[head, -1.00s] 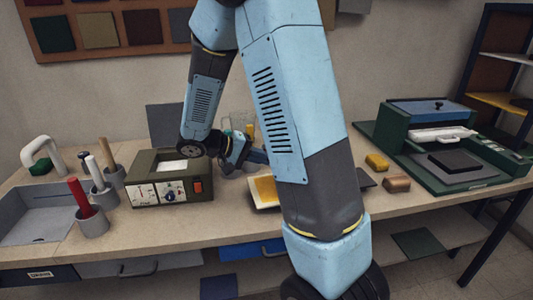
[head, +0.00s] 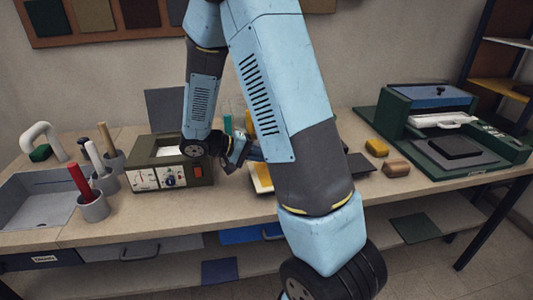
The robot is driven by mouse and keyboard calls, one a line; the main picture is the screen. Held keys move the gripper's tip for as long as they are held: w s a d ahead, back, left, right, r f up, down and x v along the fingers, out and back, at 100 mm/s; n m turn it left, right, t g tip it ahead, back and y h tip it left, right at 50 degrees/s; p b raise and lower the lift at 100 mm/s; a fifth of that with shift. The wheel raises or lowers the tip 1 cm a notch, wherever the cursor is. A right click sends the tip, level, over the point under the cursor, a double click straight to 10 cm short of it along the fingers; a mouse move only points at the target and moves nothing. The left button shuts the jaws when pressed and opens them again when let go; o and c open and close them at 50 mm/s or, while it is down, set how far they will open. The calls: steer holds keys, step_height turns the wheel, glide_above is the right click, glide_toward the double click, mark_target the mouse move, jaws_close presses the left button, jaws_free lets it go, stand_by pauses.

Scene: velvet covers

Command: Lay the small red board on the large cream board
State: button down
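My gripper (head: 238,153) is over the bench just right of the olive box, small and partly hidden by my own arm. Its fingers are too small and dark to tell whether they are open, shut or holding anything. I see no red board in the head view. A pale-edged flat piece with a yellow top (head: 261,180) lies on the bench below and right of the gripper, largely behind my arm. I cannot tell whether it is the cream board. A dark flat piece (head: 361,163) shows right of my arm.
The olive box (head: 172,178) with a red switch stands left of the gripper. Left of it are grey cups with tools (head: 94,205) and a sink (head: 35,205). A yellow block (head: 376,147), a brown block (head: 396,169) and a green press (head: 450,155) stand at right.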

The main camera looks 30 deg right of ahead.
steer(key=c, duration=1.2)
jaws_free()
steer(key=shift+a, duration=0.1)
steer(key=shift+w+a, duration=0.2)
steer(key=shift+a, duration=0.25)
steer(key=shift+w+a, duration=0.2)
steer(key=shift+a, duration=0.25)
steer(key=shift+w+a, duration=0.2)
steer(key=shift+a, duration=0.75)
steer(key=shift+w+a, duration=0.15)
steer(key=shift+a, duration=0.75)
steer(key=shift+a, duration=0.1)
steer(key=shift+r, duration=3)
